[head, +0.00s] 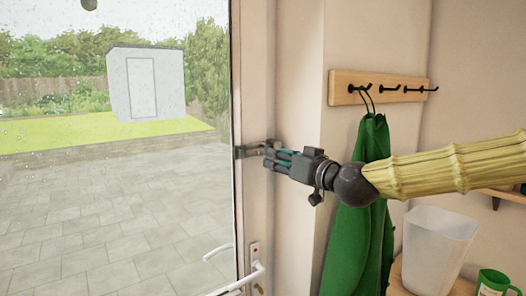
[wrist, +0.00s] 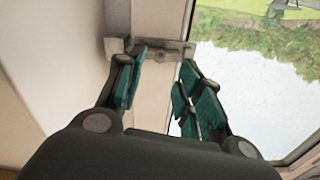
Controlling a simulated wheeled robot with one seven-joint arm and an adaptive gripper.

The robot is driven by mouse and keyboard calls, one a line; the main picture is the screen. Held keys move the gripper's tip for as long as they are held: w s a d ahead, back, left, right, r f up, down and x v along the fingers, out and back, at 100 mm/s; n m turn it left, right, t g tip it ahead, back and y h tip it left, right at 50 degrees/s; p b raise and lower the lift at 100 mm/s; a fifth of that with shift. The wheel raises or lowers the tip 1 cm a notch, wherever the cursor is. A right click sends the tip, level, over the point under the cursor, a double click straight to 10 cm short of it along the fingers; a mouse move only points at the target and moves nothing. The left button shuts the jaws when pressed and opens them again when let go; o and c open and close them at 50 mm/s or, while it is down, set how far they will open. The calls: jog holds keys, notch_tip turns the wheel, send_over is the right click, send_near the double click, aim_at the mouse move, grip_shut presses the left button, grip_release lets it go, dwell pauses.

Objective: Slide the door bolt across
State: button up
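The door bolt (head: 243,152) is a small grey metal fitting at the edge of the glass door (head: 180,200), at the height of my gripper. It also shows in the wrist view (wrist: 168,50), running across the pale frame to the glass side. My gripper (head: 268,157) is at the bolt, coming from the right. In the wrist view, its teal-padded fingers (wrist: 165,62) are apart, with the bolt seen beyond and between the tips. I cannot tell whether a fingertip touches it. The bolt's knob is not clear, partly hidden by the fingers in the head view.
A white door handle (head: 248,278) is below the bolt. A wooden hook rail (head: 345,88) with a green garment (head: 352,245) hangs right of the door, behind my arm. A translucent bin (head: 437,250) and green mug (head: 493,283) stand at the lower right.

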aim_at(264, 150)
jog(key=p+x, duration=0.2)
jog(key=x, duration=0.4)
jog(key=shift+w+a, duration=0.25)
jog(key=shift+c, duration=0.3)
grip_shut()
